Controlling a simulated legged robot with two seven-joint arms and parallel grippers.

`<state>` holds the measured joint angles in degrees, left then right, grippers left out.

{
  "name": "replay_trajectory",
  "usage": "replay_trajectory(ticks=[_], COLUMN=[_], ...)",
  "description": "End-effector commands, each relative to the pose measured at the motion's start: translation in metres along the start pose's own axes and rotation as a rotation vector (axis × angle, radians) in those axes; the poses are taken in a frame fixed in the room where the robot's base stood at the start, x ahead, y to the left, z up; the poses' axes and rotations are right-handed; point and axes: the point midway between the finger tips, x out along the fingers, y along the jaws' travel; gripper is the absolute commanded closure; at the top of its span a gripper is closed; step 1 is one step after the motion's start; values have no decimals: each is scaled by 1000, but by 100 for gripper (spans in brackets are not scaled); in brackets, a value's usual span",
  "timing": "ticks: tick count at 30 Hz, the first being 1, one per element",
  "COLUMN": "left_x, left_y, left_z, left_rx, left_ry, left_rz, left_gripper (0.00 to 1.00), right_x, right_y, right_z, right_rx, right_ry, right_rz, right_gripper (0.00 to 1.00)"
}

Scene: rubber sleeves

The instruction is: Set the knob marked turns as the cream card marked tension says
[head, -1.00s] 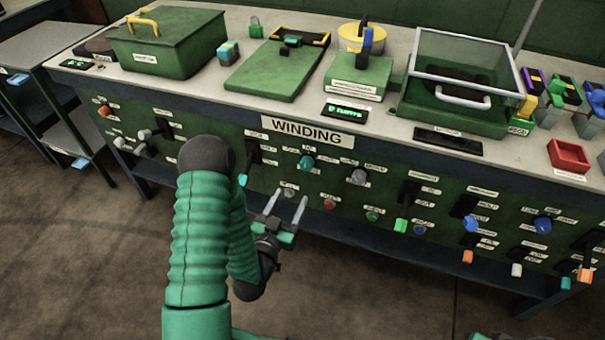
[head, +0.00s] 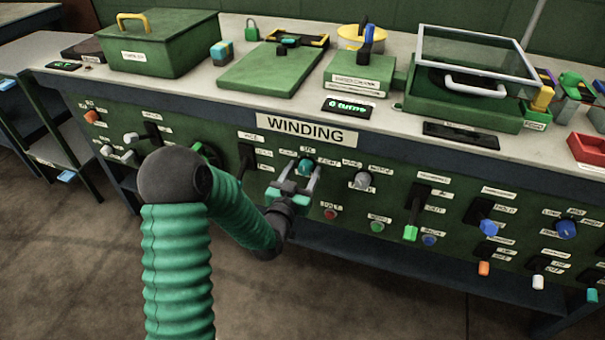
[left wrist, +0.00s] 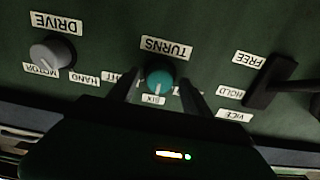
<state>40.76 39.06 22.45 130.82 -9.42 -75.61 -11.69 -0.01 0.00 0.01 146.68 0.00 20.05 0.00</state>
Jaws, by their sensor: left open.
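The teal knob marked TURNS (head: 305,166) is on the green front panel below the WINDING sign. It shows upside down in the left wrist view (left wrist: 159,77), with a SIX label by it and another label partly hidden by a finger. A small pale mark shows on the knob's edge on the SIX side. My left gripper (head: 300,172) is open, its fingers on either side of the knob; contact cannot be told. In the left wrist view the gripper (left wrist: 160,86) also straddles it. I cannot make out a cream card marked tension. My right gripper is out of view.
A grey DRIVE knob (left wrist: 52,53) and a black lever (left wrist: 270,82) with FREE and HOLD labels flank the knob. A red button (head: 330,214) and a green button (head: 377,226) sit below right. Several more levers line the panel to the right.

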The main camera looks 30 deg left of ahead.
Motion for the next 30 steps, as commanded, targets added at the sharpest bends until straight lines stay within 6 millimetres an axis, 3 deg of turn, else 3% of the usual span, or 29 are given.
replay_trajectory(ticks=[3,16,30], left_x=[0,0,0], left_y=[0,-1,-1], left_z=[0,1,0], left_rx=[0,0,-102], left_ry=[0,-1,-3], left_rz=[0,0,0], left_gripper=[45,100,100], right_x=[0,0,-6], right_y=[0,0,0], right_z=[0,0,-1], right_rx=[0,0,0], right_ry=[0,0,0], right_rz=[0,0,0], right_gripper=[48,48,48])
